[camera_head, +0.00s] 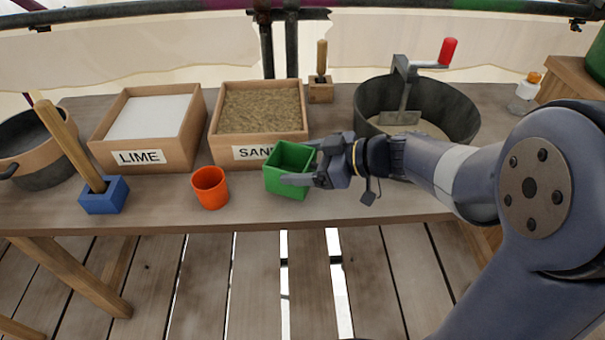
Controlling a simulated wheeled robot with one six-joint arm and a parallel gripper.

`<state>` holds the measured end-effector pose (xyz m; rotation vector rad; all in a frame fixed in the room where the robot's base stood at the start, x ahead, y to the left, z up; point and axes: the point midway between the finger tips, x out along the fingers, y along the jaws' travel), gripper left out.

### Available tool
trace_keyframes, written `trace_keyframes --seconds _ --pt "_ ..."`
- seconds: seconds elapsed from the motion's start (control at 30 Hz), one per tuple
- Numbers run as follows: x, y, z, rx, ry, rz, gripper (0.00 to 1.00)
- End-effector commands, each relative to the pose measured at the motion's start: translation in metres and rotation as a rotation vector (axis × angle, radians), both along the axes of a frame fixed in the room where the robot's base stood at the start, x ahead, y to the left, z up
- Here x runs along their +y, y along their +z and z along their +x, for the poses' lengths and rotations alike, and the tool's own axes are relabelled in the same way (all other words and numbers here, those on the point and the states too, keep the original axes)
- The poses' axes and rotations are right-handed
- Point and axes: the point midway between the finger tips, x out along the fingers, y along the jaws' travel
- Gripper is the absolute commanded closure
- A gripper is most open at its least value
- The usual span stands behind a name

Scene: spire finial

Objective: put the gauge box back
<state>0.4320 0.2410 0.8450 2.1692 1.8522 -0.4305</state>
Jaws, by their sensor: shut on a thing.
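The gauge box, which I take to be the green open-topped box (285,176), is near the front edge of the table, before the sand crate. My gripper (300,166) reaches in from the right and is shut on the green box's right side. The box is roughly upright and looks empty inside. I cannot tell whether its bottom touches the table. It hides part of the SAND label.
An orange cup (210,188) stands just left of the box. Behind are the lime crate (185,150) and sand crate (262,141). A blue block with a wooden handle (103,196) stands left; a crank-handled mixing tub (455,110) stands behind my arm.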

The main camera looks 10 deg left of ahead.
Motion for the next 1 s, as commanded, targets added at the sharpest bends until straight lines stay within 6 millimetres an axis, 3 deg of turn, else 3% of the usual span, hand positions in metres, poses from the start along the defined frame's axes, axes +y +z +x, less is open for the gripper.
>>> trace_keyframes --seconds 0.2,0.73,0.77,1.0 --pt "0.0 -0.031 0.0 0.004 -0.001 0.0 0.49" --pt "0.0 -0.037 0.0 0.0 -0.001 0.0 0.49" --pt "0.0 -0.037 0.0 0.001 0.0 -0.001 0.22" --pt "0.0 -0.036 0.0 0.001 0.0 -0.001 0.02"
